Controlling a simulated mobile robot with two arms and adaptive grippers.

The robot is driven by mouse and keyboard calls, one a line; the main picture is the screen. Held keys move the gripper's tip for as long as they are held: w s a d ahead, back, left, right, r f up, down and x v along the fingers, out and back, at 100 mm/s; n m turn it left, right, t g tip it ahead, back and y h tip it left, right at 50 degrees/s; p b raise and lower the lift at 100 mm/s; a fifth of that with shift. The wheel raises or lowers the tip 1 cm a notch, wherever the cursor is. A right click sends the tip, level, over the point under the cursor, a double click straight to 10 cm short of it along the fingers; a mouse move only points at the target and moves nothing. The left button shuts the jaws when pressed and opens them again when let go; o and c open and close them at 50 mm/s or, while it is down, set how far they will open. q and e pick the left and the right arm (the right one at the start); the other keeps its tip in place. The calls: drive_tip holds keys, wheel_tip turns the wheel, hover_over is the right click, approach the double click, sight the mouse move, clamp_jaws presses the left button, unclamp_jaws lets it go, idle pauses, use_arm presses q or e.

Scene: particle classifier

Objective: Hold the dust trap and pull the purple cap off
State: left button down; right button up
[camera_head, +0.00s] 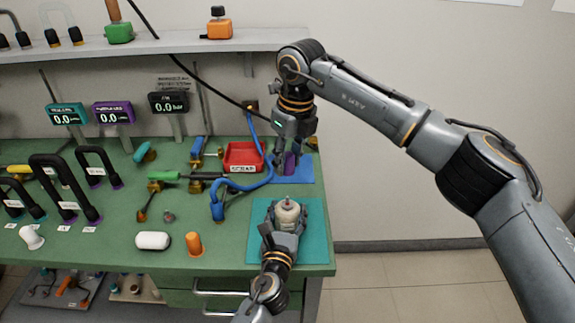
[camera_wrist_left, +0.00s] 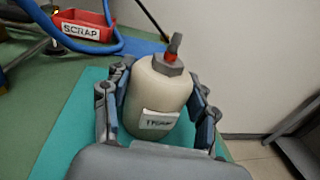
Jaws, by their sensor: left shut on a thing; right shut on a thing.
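The dust trap (camera_head: 288,211) is a cream, bottle-shaped body with a grey hex top. It is upright over the teal mat, and I cannot tell whether it touches the mat. It also shows in the left wrist view (camera_wrist_left: 157,98), with a small red part on top and a white label. My left gripper (camera_head: 285,224) is shut on the dust trap, fingers on both sides. The purple cap (camera_head: 290,164) is between the fingers of my right gripper (camera_head: 289,156), apart from the trap, over the blue mat. The fingers partly hide the cap.
A red scrap tray (camera_head: 243,156) and a blue hose (camera_head: 262,183) are left of the blue mat (camera_head: 295,192). The teal mat (camera_head: 312,248) lies at the bench's front right. The bench ends just right of the mats.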

drive_tip(key=shift+r, duration=0.15)
drive_tip(key=shift+r, duration=2.15)
drive_tip(key=shift+r, duration=1.5)
use_arm(q)
drive_tip(key=shift+c, duration=1.7)
unclamp_jaws()
drive_tip(key=shift+s, duration=0.1)
